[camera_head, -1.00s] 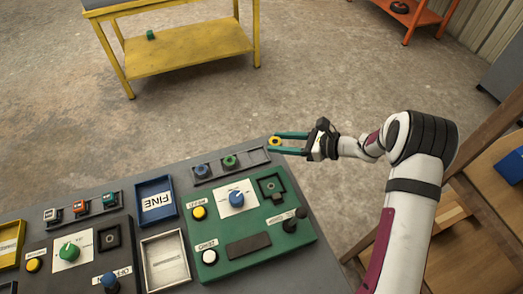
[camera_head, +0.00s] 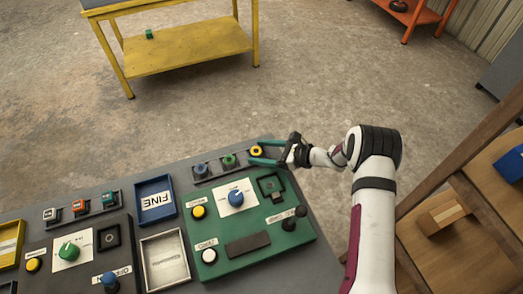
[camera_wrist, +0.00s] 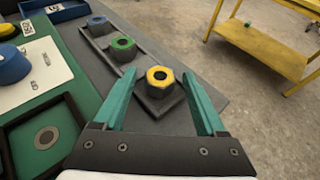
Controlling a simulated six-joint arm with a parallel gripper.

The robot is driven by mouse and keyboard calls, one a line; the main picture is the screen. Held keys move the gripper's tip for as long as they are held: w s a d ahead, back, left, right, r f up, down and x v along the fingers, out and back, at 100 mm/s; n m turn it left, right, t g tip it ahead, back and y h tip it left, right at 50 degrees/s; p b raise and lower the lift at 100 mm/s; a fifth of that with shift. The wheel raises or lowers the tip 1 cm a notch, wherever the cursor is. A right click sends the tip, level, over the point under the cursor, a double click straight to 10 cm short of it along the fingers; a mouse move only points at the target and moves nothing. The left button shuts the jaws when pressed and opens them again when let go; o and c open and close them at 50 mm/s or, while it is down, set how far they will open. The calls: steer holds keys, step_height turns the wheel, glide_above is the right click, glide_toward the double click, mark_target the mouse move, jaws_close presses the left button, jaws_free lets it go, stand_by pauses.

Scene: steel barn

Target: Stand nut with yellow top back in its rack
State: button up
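The nut with the yellow top (camera_head: 257,151) is at the right end of its dark rack (camera_head: 216,167). In the wrist view, the nut (camera_wrist: 160,78) has a dark body and stands upright in the rack's near end compartment (camera_wrist: 165,108). My gripper (camera_head: 263,152) is at that end of the rack. Its two green fingers (camera_wrist: 160,90) are spread on either side of the nut, with a visible gap on both sides. The nut's underside is hidden.
A green-topped nut (camera_wrist: 122,46) and a blue-topped nut (camera_wrist: 97,22) stand in the same rack. The green panel (camera_head: 270,235) with knobs and a lever lies just in front. The bench edge is close behind the rack, with open floor beyond.

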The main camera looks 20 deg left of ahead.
steer(key=shift+d+r, duration=0.15)
steer(key=shift+r, duration=0.05)
steer(key=v, duration=1.2)
steer(key=w+d+r+m+t+h, duration=0.9)
steer(key=w+r+m, duration=0.35)
steer(key=m, duration=0.65)
steer(key=s+d+r+m+t+h, duration=0.1)
steer(key=s+d+r+m+h, duration=0.25)
steer(key=d+m, duration=0.6)
steer(key=s+d+r+m+g+h, duration=0.1)
steer(key=s+d+m+g+h, duration=0.15)
steer(key=s+m, duration=0.75)
steer(key=s+d+r+m+g+h, duration=0.1)
steer(key=s+d+m+g, duration=0.2)
steer(key=s+m, duration=0.75)
steer(key=s+a+m+g+y, duration=0.1)
steer(key=s+a+m, duration=0.1)
steer(key=s, duration=0.4)
steer(key=s+a+f+m+g+y, duration=0.1)
steer(key=s+a+m+g, duration=0.1)
steer(key=s+m, duration=0.3)
steer(key=s+a+m+g+y, duration=0.1)
steer(key=s+a+m+y, duration=0.1)
steer(key=s, duration=0.5)
steer(key=shift+a+f+m, duration=0.2)
steer(key=shift+a+m, duration=0.7)
steer(key=shift+a, duration=0.15)
